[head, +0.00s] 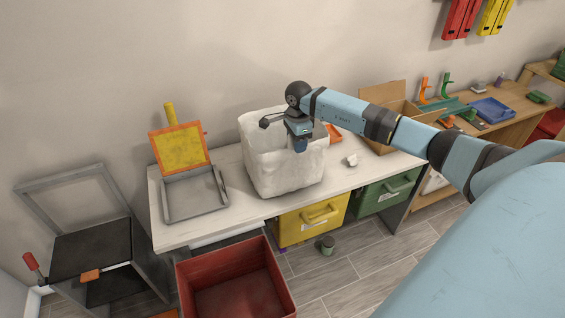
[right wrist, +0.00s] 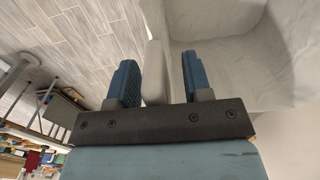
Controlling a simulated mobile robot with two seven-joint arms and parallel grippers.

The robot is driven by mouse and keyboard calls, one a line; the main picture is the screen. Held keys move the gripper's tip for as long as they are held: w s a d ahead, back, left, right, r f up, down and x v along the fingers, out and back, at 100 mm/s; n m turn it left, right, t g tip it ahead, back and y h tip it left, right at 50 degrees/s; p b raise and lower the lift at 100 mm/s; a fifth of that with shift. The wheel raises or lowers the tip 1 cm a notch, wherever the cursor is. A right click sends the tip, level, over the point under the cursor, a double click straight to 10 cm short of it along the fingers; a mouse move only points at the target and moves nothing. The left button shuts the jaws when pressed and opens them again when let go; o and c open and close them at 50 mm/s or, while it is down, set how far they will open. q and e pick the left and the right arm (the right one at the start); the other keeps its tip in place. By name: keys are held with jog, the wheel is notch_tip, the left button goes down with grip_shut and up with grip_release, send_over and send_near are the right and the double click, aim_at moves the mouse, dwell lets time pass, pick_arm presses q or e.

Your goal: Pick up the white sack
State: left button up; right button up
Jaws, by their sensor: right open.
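The white sack (head: 286,170) stands upright and open-topped on the pale table in the head view. My right gripper (head: 300,146) points down at the sack's near right rim. In the right wrist view the right gripper (right wrist: 158,80) is open, its two blue fingers apart. The sack's rim (right wrist: 155,72) shows between the fingers, with a gap to the finger on each side. The sack's hollow inside (right wrist: 215,60) shows on the right. The head view does not show the fingertips clearly. My left gripper is in neither view.
A grey tray with a yellow panel (head: 182,142) stands left of the sack. A small white lump (head: 351,160) and a cardboard box (head: 388,98) are to the right. Below are a yellow drawer (head: 312,221), a green drawer (head: 385,192) and a red bin (head: 222,262).

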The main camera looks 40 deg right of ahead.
grip_shut()
jog(key=shift+r, duration=0.15)
